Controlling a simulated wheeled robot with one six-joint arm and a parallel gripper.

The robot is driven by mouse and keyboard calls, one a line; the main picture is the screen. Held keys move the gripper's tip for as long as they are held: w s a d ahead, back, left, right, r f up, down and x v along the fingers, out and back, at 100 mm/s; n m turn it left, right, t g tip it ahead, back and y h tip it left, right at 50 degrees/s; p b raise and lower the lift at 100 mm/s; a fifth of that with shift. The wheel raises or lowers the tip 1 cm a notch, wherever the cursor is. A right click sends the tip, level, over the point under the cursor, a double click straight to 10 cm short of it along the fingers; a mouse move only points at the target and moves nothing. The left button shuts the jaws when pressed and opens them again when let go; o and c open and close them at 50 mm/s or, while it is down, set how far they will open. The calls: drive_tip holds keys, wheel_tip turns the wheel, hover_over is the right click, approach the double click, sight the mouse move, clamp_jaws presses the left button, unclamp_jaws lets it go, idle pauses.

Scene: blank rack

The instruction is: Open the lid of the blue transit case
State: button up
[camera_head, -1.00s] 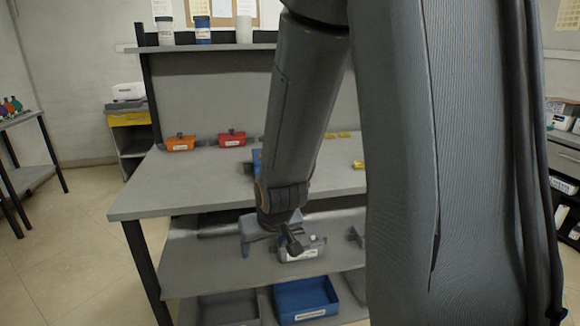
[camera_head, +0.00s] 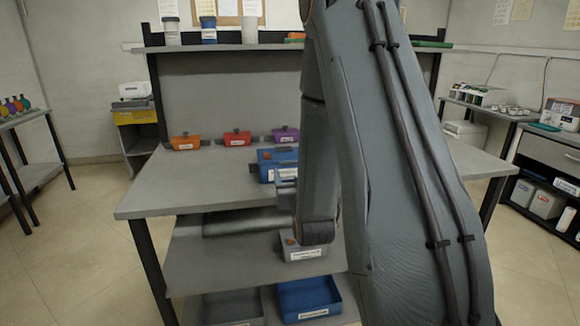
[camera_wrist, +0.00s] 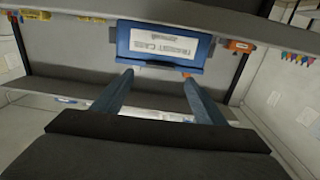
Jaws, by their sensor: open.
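The blue transit case (camera_head: 265,166) stands on the bench top in the head view, its right part hidden by my arm. In the wrist view the case (camera_wrist: 160,47) fills the top middle, its white label facing me. I cannot tell from these views how far its lid is raised. My gripper (camera_wrist: 158,77) is open and empty, its two fingers pointing toward the lower edge of the case, apparently short of it. In the head view my arm hides most of the gripper.
Orange (camera_head: 186,142), red (camera_head: 236,138) and purple (camera_head: 286,134) small boxes stand at the bench's back. Below are a grey labelled box (camera_head: 303,253) on the lower shelf and a blue bin (camera_head: 309,300). The bench's left part (camera_head: 175,185) is clear.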

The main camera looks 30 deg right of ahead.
sight(289, 163)
drive_tip(key=p+x, duration=0.1)
drive_tip(key=x, duration=0.4)
drive_tip(key=shift+w+d, duration=0.15)
drive_tip(key=shift+w, duration=0.2)
drive_tip(key=shift+c, duration=0.2)
